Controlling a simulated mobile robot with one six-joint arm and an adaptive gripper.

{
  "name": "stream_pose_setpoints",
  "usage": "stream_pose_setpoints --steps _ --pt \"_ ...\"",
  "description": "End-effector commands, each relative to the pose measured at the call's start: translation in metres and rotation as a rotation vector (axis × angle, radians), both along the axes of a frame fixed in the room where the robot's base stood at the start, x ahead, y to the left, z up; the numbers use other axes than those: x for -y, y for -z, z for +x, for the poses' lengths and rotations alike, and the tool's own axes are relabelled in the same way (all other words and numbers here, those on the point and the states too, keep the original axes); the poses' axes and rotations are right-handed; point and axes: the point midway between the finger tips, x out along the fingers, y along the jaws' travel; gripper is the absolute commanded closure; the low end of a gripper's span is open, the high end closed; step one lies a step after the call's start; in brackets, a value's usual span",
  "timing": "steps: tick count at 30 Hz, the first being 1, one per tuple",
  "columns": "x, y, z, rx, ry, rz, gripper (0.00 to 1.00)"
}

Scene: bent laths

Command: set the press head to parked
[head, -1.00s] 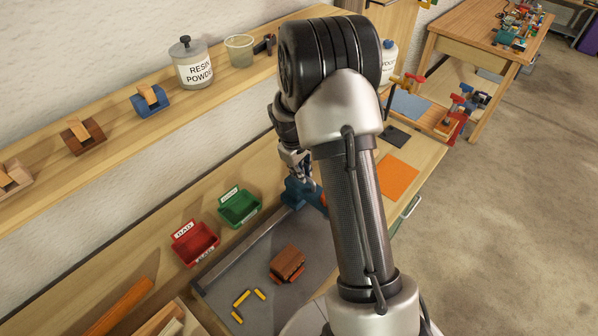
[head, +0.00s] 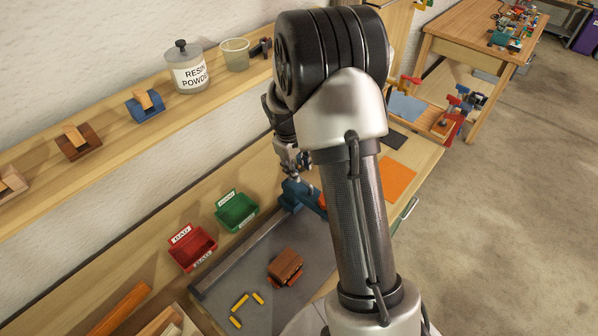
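My gripper (head: 291,166) points down at the back of the bench, behind my own arm. It is just above or touching a blue device (head: 298,195), which may be the press. An orange-red part of this device shows beside my arm, and the rest is hidden by the arm. I cannot make out the press head or its position. The gripper's fingers are small and partly covered, so I cannot tell whether they are open or shut.
A green bin (head: 237,212) and a red bin (head: 192,247) stand left of the blue device. A brown block (head: 285,267) and several yellow sticks (head: 240,302) lie on the grey mat (head: 225,291). An orange sheet (head: 397,181) lies right of my arm. A shelf (head: 110,139) runs along the wall.

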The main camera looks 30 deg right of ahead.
Motion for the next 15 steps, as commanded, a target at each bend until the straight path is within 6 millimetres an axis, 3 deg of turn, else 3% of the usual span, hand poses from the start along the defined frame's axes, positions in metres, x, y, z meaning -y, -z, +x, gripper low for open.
stream_pose_setpoints --steps 6,15 --pt "-0.009 -0.049 -0.002 0.005 -0.001 -0.002 0.69" --pt "-0.015 -0.081 -0.005 0.002 0.000 0.000 0.69"
